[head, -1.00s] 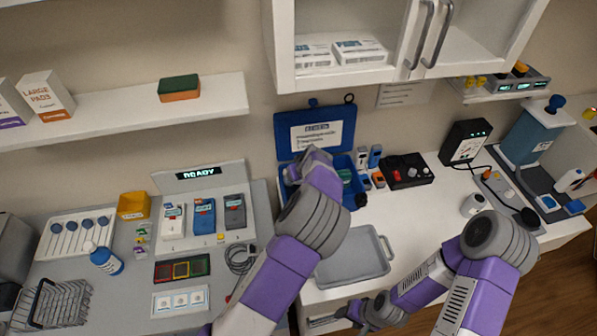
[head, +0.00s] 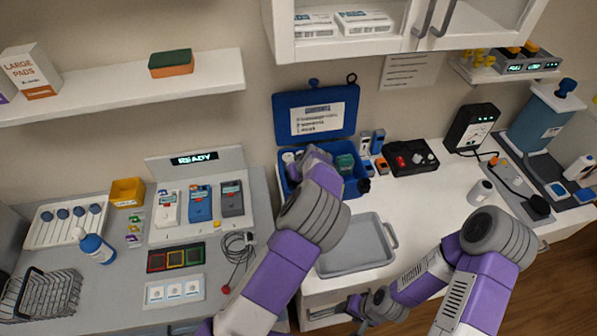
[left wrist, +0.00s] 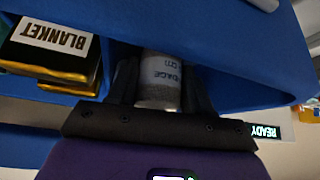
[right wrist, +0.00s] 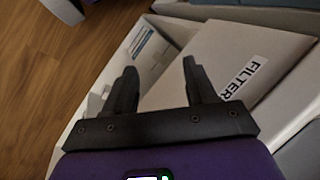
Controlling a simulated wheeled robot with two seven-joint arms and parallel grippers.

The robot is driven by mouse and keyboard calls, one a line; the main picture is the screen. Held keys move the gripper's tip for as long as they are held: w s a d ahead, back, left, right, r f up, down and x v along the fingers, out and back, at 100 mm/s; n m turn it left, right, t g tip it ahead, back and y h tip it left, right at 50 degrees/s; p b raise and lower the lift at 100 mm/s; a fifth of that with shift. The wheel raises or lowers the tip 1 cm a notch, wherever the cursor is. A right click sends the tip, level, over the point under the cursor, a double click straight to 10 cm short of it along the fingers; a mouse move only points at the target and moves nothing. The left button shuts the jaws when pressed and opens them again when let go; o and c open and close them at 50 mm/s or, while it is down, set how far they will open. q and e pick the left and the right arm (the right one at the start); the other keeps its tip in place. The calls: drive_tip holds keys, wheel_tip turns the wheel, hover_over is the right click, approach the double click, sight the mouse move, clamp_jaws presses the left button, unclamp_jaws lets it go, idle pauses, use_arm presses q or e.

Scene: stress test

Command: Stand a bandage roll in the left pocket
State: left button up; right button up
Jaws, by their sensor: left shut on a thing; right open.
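The open blue kit box (head: 351,188) stands on the white counter with its lid (head: 316,111) raised at the back. My left gripper (head: 309,156) reaches down into the left part of it. In the left wrist view, its dark fingers (left wrist: 162,85) are shut on a grey-white bandage roll (left wrist: 160,77) with partly readable print. The roll stands between the fingers beside a blue wall; its far end and the pocket floor are hidden. My right gripper (head: 356,307) is low in front of the counter, open and empty above a drawer in the right wrist view (right wrist: 160,85).
A dark package marked BLANKET (left wrist: 52,45) lies beside the left fingers. A grey tray (head: 357,247) lies in front of the kit. A black box with knobs (head: 409,158) is at its right. A FILTER box (right wrist: 232,62) lies below my right gripper.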

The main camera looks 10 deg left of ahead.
idle(0.4)
use_arm(q)
drive_tip(key=o, duration=1.1)
drive_tip(key=shift+d+r, duration=0.15)
drive_tip(key=shift+r, duration=0.2)
drive_tip(key=v, duration=0.7)
drive_tip(key=shift+s+f, duration=0.1)
drive_tip(key=shift+s, duration=0.05)
drive_tip(key=shift+p, duration=0.3)
